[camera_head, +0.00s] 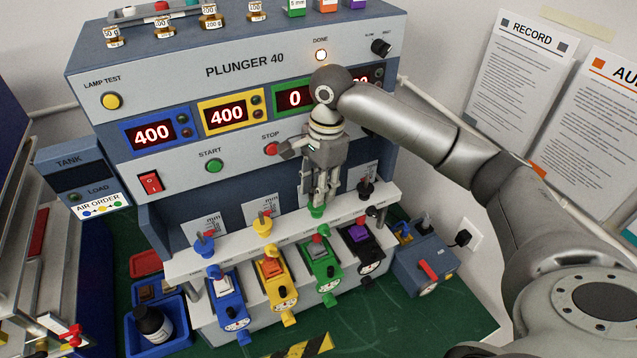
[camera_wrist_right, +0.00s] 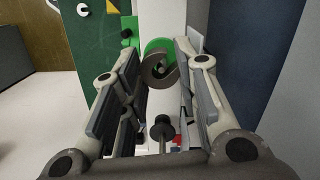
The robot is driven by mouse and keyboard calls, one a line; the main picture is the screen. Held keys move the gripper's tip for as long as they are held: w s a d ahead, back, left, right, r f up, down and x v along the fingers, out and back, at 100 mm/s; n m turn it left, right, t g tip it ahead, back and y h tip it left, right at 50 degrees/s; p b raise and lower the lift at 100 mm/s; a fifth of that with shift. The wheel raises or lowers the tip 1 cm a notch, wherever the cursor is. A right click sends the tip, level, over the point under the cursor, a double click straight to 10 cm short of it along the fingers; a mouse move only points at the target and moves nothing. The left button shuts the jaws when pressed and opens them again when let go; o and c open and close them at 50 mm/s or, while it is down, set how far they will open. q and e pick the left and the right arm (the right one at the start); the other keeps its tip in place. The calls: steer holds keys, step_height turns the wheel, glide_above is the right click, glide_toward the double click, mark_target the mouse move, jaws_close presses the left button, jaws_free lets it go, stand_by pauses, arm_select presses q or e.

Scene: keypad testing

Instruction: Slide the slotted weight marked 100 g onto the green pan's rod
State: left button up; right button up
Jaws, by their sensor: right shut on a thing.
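My right gripper (camera_head: 318,196) points down over the green pan (camera_head: 316,212) on the white shelf. In the right wrist view its fingers (camera_wrist_right: 158,70) are closed on a grey-brown slotted weight (camera_wrist_right: 153,72), its slot showing. The green pan (camera_wrist_right: 158,46) shows just behind and below that weight. The green pan's rod is hidden by the weight and fingers, so I cannot tell whether the slot is around it. The mark on the held weight cannot be read. My left gripper is not in view.
Blue (camera_head: 204,243), yellow (camera_head: 263,223) and black pans (camera_head: 366,188) stand along the white shelf (camera_head: 235,240). Several brass weights stand on top of the panel (camera_head: 230,72). The green display (camera_head: 294,99) reads 0; blue and yellow read 400. Coloured valves sit below the shelf.

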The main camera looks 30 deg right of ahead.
steer(key=shift+f, duration=0.35)
steer(key=o, duration=1.1)
steer(key=shift+s+r, duration=0.1)
steer(key=shift+w+r, duration=0.2)
steer(key=shift+r, duration=0.25)
steer(key=r, duration=0.3)
steer(key=d+r, duration=0.1)
steer(key=r, duration=0.6)
steer(key=shift+s+d+r, duration=0.15)
steer(key=shift+d+r, duration=0.05)
steer(key=shift+r, duration=0.2)
